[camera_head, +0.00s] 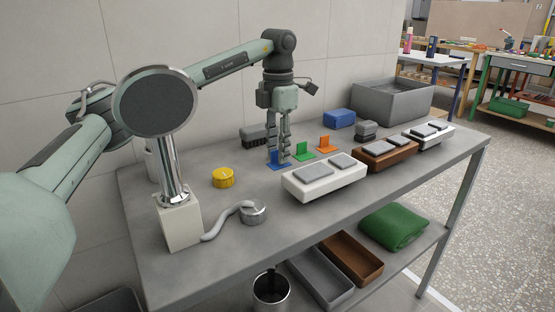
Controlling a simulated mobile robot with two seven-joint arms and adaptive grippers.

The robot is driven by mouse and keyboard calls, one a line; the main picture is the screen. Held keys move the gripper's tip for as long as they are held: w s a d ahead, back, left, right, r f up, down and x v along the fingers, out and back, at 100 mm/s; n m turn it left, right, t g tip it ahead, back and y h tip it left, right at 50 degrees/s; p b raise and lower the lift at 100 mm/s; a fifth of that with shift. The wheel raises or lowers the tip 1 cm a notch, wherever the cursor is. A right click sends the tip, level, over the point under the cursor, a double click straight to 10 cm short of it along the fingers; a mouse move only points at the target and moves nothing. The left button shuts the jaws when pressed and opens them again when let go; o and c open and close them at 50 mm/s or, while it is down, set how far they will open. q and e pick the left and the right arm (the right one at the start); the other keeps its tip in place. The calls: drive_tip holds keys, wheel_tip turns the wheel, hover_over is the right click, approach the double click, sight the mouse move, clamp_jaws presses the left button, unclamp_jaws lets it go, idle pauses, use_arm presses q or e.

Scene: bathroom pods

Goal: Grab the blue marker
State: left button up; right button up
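The blue marker (275,158) is a small upright plate on a flat foot. It stands on the grey bench at the left of a row with a green marker (302,151) and an orange marker (326,145). My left gripper (280,152) points straight down at the blue marker, its fingertips low beside it and partly covering it. I cannot tell whether the fingers touch it or how far apart they are. My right gripper is not in view.
A white tray (327,184) with grey pads sits just right of the blue marker. A dark block (256,136) is behind my gripper. A grey bin (392,101) is at the far end.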

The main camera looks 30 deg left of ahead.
use_arm(q)
drive_tip(key=shift+c, duration=0.2)
clamp_jaws()
